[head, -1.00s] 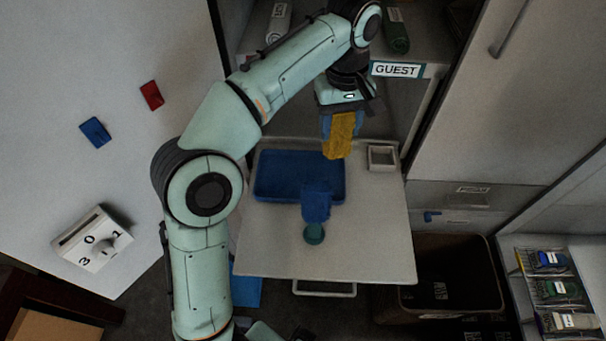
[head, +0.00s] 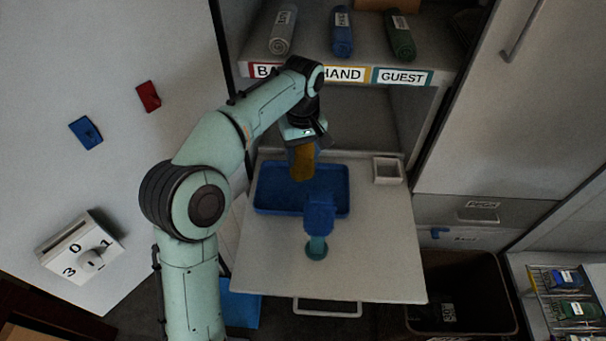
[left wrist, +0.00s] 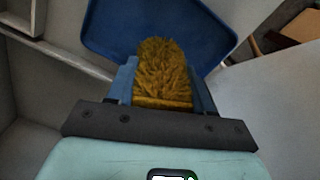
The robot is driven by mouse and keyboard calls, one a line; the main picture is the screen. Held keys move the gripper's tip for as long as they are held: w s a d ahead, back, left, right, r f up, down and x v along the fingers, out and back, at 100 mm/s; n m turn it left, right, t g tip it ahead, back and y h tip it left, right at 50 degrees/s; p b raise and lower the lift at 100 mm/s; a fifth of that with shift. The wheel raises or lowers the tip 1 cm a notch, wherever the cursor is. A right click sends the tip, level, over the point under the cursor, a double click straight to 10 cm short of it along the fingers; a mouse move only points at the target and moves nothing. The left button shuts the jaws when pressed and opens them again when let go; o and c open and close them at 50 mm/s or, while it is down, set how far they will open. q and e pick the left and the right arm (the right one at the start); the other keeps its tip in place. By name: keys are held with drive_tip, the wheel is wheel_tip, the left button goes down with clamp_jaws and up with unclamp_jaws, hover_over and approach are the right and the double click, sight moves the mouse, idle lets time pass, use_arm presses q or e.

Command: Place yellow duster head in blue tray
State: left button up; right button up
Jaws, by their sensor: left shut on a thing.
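The yellow duster head (head: 303,164) hangs from my left gripper (head: 302,152), which is shut on it. In the left wrist view, the fuzzy yellow duster head (left wrist: 163,70) sits between the blue fingers of my left gripper (left wrist: 164,88). The blue tray (head: 270,202) lies flat on the pull-out board below. In the head view the duster head overlaps the tray's far edge and appears above it. The tray also shows behind the duster head in the left wrist view (left wrist: 205,35). My right gripper is not in view.
A small white square dish (head: 388,170) stands at the board's back right. A shelf with rolled towels (head: 342,35) is above and behind. A dark bin (head: 465,300) is at the right.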

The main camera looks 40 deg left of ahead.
use_arm(q)
drive_tip(key=shift+f+b, duration=0.5)
drive_tip(key=shift+f, duration=2.4)
drive_tip(key=shift+f, duration=0.1)
drive_tip(key=shift+f, duration=0.15)
drive_tip(key=o, duration=1)
drive_tip(key=shift+o, duration=0.2)
wheel_tip(320, 180, up, 12)
drive_tip(key=p, duration=0.3)
drive_tip(key=shift+r, duration=0.25)
